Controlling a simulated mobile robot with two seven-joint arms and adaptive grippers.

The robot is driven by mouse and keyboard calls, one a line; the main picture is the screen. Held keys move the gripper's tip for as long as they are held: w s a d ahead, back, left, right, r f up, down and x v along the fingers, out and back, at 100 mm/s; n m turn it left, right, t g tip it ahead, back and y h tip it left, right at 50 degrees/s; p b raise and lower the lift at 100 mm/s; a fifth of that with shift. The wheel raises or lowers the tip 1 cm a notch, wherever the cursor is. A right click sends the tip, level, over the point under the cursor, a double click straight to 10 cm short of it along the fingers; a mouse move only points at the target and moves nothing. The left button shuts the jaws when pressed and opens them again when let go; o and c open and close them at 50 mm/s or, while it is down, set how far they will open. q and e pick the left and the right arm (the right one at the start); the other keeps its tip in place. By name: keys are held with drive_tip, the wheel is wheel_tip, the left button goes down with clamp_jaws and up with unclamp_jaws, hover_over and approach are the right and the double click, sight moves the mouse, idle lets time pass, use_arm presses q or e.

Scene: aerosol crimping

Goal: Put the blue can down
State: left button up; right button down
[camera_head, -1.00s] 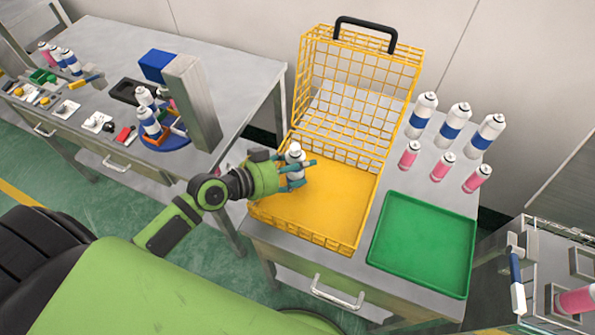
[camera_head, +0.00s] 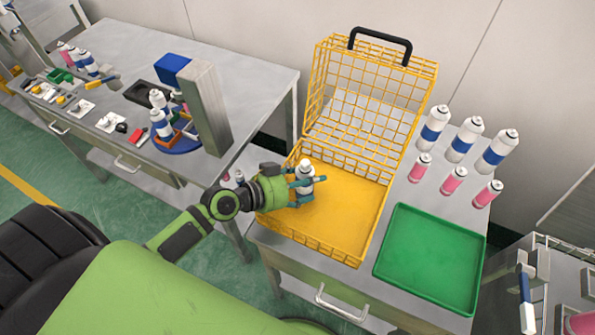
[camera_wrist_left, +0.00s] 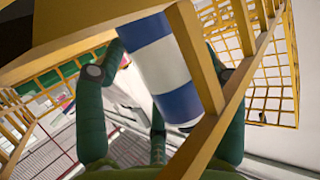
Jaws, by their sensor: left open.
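The blue can (camera_head: 305,169), white with a blue band, is upright in the left part of the yellow wire basket (camera_head: 345,212); its lower part is hidden by fingers in the head view. My left gripper (camera_head: 310,189) is open, with its teal fingers around the can. In the left wrist view the can (camera_wrist_left: 152,62) shows between the spread fingers (camera_wrist_left: 158,110), behind a yellow basket bar. Contact between its base and the basket floor cannot be made out. My right gripper is out of view.
Several blue-banded cans (camera_head: 463,140) and pink cans (camera_head: 453,180) stand right of the basket. A green tray (camera_head: 430,262) lies empty in front of them. The basket's wire lid (camera_head: 365,95) stands open behind. A table (camera_head: 255,88) with parts is at left.

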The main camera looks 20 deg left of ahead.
use_arm(q)
drive_tip(key=shift+s+a+r, duration=0.1)
drive_tip(key=shift+s+a, duration=0.1)
drive_tip(key=shift+s, duration=0.05)
drive_tip(key=b+v, duration=0.3)
drive_tip(key=v, duration=0.8)
drive_tip(key=shift+r+b, duration=0.25)
drive_tip(key=shift+b, duration=0.15)
drive_tip(key=shift+s, duration=0.1)
idle(0.5)
